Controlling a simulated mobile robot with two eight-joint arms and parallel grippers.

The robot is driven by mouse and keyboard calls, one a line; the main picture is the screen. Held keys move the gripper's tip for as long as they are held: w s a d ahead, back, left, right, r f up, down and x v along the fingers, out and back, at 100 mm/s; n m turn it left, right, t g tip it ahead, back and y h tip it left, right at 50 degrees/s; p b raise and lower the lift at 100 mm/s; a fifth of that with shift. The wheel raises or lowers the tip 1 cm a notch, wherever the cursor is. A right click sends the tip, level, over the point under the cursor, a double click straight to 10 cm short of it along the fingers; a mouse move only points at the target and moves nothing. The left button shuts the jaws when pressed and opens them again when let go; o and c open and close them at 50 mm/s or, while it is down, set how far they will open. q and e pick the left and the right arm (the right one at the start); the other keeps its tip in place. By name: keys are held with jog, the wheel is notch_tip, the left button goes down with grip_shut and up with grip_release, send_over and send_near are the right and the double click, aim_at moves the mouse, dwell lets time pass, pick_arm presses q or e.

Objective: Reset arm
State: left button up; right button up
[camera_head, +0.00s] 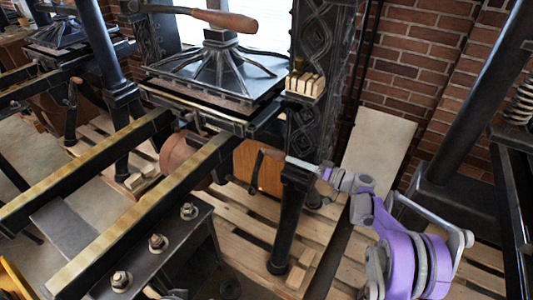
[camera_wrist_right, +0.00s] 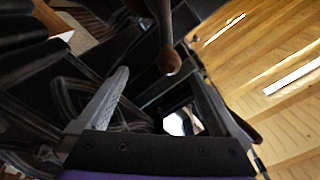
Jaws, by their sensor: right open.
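The black hand press (camera_head: 215,75) stands in the upper middle of the head view. Its lever ends in a brown wooden handle (camera_head: 225,19) that reaches to the right above the plate. My right gripper (camera_head: 300,164) is below and right of the plate, well apart from that handle. In the right wrist view my gripper's fingers (camera_wrist_right: 160,85) are spread with nothing held. A rod with a rounded brown end (camera_wrist_right: 170,62) appears beyond and between them; I cannot tell whether it is the lever handle. My left gripper is not in view.
A dark post (camera_head: 292,215) stands beside my right gripper on wooden pallets (camera_head: 245,255). Rails (camera_head: 130,215) run toward the lower left. A brick wall (camera_head: 420,55) is behind, a leaning board (camera_head: 380,140) before it. Another press (camera_head: 60,35) stands at left.

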jog(key=s+a+r+m+g+h+p, duration=0.1)
jog(key=s+r+g+h+p, duration=0.2)
jog(key=s, duration=0.7)
jog(key=s+a+r+g+h+p, duration=0.1)
jog(key=s+a+r+h, duration=0.2)
jog(key=s, duration=0.6)
jog(key=s+d+f+h+p, duration=0.1)
jog(key=s+d+h, duration=0.3)
jog(key=s, duration=0.7)
jog(key=s+d+f+m+h+p, duration=0.1)
jog(key=s+d+h, duration=0.4)
jog(key=s, duration=0.6)
jog(key=shift+s+d+m+p, duration=0.15)
jog(key=shift+d+m+p, duration=0.3)
jog(key=shift+d, duration=0.6)
